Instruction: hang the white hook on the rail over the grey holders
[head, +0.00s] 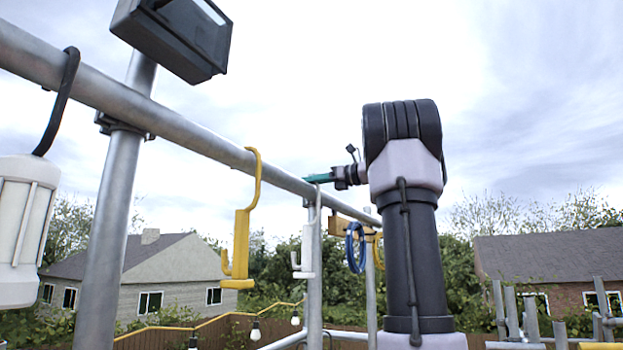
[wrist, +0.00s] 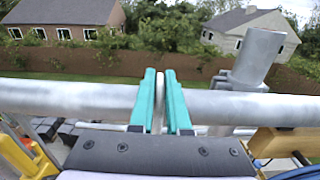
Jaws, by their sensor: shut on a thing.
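The white hook (head: 304,258) hangs upright below my gripper, beside the grey metal rail (head: 180,125). My gripper (head: 318,178) has teal fingers shut on the top of the hook at rail height. In the wrist view, the fingers (wrist: 160,98) reach across the rail (wrist: 60,97), with a thin pale strip of the hook (wrist: 157,103) between them. I cannot tell whether the hook's bend rests on the rail. I cannot clearly make out the grey holders in either view.
A yellow hook (head: 242,240) hangs on the rail to the left. A blue coil (head: 355,248) and a wooden block (head: 340,226) are to the right.

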